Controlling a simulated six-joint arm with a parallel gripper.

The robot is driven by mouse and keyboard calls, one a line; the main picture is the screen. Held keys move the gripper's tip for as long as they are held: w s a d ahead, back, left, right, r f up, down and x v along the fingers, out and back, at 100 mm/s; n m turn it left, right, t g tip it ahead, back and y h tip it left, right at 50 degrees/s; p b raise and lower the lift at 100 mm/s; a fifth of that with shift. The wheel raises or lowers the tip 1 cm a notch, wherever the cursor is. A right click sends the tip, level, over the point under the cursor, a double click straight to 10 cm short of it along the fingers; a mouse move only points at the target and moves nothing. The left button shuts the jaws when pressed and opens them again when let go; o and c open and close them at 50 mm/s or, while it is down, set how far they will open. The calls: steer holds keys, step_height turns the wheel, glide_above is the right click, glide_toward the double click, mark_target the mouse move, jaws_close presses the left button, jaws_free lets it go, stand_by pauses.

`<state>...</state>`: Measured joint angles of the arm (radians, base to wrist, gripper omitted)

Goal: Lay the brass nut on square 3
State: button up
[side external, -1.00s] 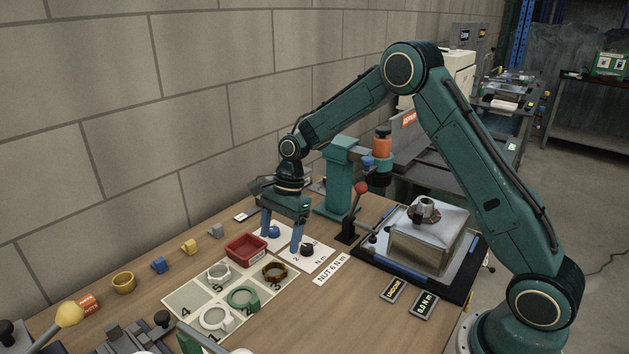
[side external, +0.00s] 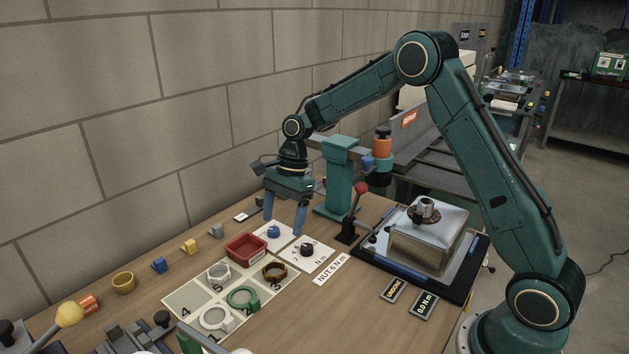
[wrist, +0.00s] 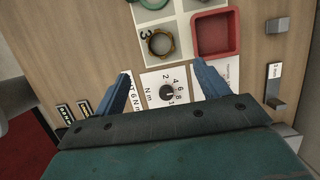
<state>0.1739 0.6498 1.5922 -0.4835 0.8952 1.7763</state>
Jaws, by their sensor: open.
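The brass nut (side external: 275,271) appears as a brown-gold ring with small lugs on the upper right square of the pale grid board. In the wrist view the same ring (wrist: 160,42) lies flat beside the printed number 3, so it is on square 3 (wrist: 146,33). My gripper (side external: 283,225) is open and empty, raised over the dial cards behind the board. In the wrist view its fingers (wrist: 162,68) spread either side of the card with the dark dial knob (wrist: 167,92), apart from the nut.
A teal post (side external: 340,180) and red-topped lever (side external: 361,188) stand close right of my gripper. A metal box (side external: 428,247) is at right.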

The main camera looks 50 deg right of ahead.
steer(key=s+a+r+n+t+h, duration=0.25)
steer(key=s+r+n, duration=0.65)
steer(key=s+r, duration=0.65)
steer(key=s+d+r+n+t, duration=0.1)
steer(key=s+d+n+t, duration=0.1)
steer(key=s+n, duration=0.7)
steer(key=s+t+h, duration=0.1)
steer(key=s, duration=0.6)
steer(key=shift+s+d+r, duration=0.2)
steer(key=shift+s+d, duration=0.05)
steer(key=shift+s, duration=0.1)
